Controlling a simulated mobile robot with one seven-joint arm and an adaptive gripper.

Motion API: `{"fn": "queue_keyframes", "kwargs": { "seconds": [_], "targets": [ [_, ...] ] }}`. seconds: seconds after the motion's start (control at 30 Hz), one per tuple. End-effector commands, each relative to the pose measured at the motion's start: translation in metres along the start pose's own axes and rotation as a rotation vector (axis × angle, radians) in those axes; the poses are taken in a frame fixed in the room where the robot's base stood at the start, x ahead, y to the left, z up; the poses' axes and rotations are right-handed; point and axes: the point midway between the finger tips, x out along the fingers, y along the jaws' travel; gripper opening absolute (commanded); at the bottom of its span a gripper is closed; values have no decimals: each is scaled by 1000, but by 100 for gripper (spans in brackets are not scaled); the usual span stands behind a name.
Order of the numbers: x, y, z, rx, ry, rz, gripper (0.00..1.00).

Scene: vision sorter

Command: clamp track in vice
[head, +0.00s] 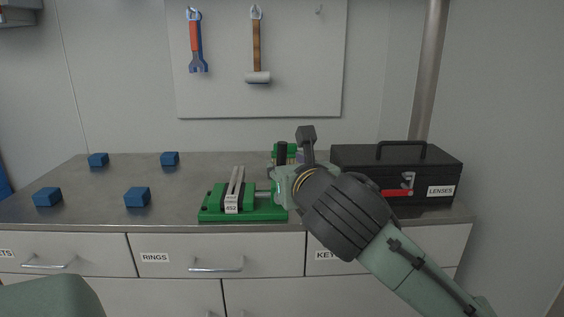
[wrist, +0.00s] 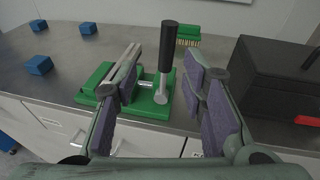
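In the wrist view the track (wrist: 126,62) runs away from me on the vice (wrist: 92,88). The vice lever has an upright black handle (wrist: 168,46) on a metal base. My gripper (wrist: 162,82) is open, its purple-padded fingers on either side of the handle, with gaps visible. In the head view my gripper (head: 286,184) is at the vice's right end, its fingertips mostly hidden.
A black toolbox (head: 360,162) labelled LENSES stands to the right. A green brush-like object (wrist: 188,35) lies behind the vice. Several blue blocks (head: 137,197) are on the left. A wrench (head: 195,40) and a mallet (head: 257,45) hang on the back board.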

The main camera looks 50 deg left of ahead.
Motion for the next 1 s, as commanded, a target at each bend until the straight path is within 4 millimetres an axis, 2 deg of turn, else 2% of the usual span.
{"fn": "queue_keyframes", "kwargs": {
  "seconds": [0.1,0.23,0.83,0.93,1.0],
  "targets": [
    [-16,0,1,-1,-2,0,38],
    [-24,0,0,-1,-1,0,38],
    [-25,0,0,0,0,1,38],
    [-24,12,7,72,-37,43,38],
    [-25,30,20,196,-97,114,38]
  ]
}}
